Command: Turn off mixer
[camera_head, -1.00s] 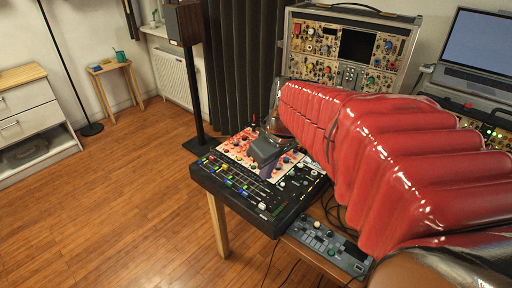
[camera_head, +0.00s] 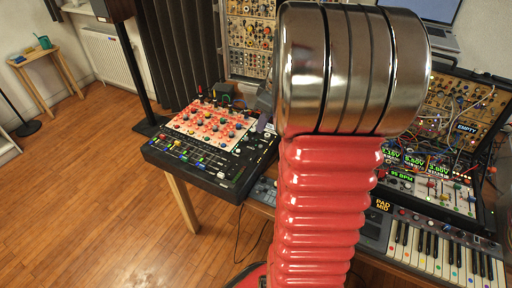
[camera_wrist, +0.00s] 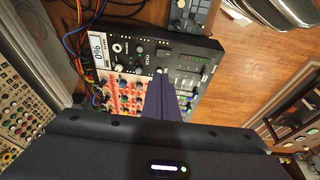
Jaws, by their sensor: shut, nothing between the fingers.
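The mixer (camera_head: 215,178) is a black box with a red-and-white knob panel and coloured fader caps, at the left-centre of the head view. It fills the upper middle of the wrist view (camera_wrist: 192,47), with a small lit display (camera_wrist: 97,48) at its left. My gripper (camera_wrist: 161,72) is shut and empty. Its dark purple fingers point at the black part of the mixer beside the knob panel. Whether the tips touch it I cannot tell. In the head view, the gripper (camera_head: 262,122) is partly hidden behind my arm, over the mixer's right side.
A keyboard (camera_head: 440,248) and a patched synth rack (camera_head: 470,110) are at the right. A black speaker stand (camera_head: 132,70) stands behind the mixer. Cables (camera_wrist: 72,35) lie beside the mixer in the wrist view. The wooden floor (camera_head: 90,200) at the left is clear.

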